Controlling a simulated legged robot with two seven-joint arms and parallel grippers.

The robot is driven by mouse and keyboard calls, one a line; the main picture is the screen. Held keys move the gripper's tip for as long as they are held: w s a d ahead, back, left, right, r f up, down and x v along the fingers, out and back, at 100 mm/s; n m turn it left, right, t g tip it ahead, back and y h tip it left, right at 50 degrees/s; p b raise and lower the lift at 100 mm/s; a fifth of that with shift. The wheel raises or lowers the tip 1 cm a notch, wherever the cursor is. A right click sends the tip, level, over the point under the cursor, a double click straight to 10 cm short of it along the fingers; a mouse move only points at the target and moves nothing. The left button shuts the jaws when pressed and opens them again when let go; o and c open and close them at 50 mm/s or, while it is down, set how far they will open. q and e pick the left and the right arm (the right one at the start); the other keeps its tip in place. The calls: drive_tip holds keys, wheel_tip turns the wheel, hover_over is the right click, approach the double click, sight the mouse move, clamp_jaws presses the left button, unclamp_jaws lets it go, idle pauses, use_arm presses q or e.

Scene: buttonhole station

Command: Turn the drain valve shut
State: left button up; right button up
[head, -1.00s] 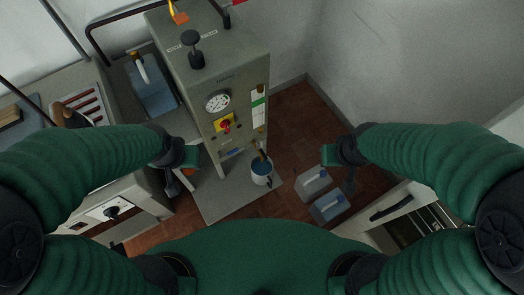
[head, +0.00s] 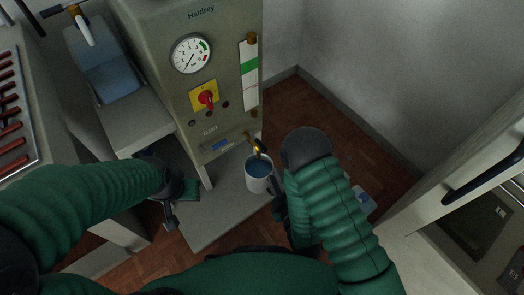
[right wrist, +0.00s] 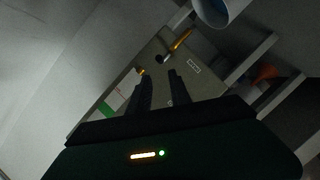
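The drain valve (head: 259,147), a small brass tap with a dark handle, sticks out low on the front of the grey machine (head: 223,120). A pale bucket (head: 258,184) with bluish liquid inside stands under it. In the right wrist view a brass pipe (right wrist: 181,39) shows near the bucket (right wrist: 216,10). My right gripper (head: 277,192) is beside the bucket, to its right and below the valve; its two fingers (right wrist: 160,82) are apart with nothing between them. My left gripper (head: 170,212) is low at the machine's left, away from the valve; its fingers are too dark to read.
The machine carries a gauge (head: 191,54), a red knob on a yellow plate (head: 205,97) and a green-banded sight strip (head: 249,75). A blue box (head: 110,75) stands at left. A white cabinet with a black handle (head: 485,175) is at right. Red-brown floor (head: 315,110) is open behind the bucket.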

sight(261, 147)
drive_tip(key=b+x, duration=0.2)
drive_tip(key=x, duration=0.5)
drive_tip(key=b+x, duration=0.3)
drive_tip(key=x, duration=0.4)
drive_tip(key=shift+a+f, duration=0.1)
drive_tip(key=shift+f, duration=0.15)
drive_tip(key=shift+w+a, duration=0.2)
drive_tip(key=shift+w, duration=0.45)
drive_tip(key=shift+c, duration=0.4)
clamp_jaws()
drive_tip(key=shift+s+f, duration=0.1)
drive_tip(key=shift+s, duration=0.05)
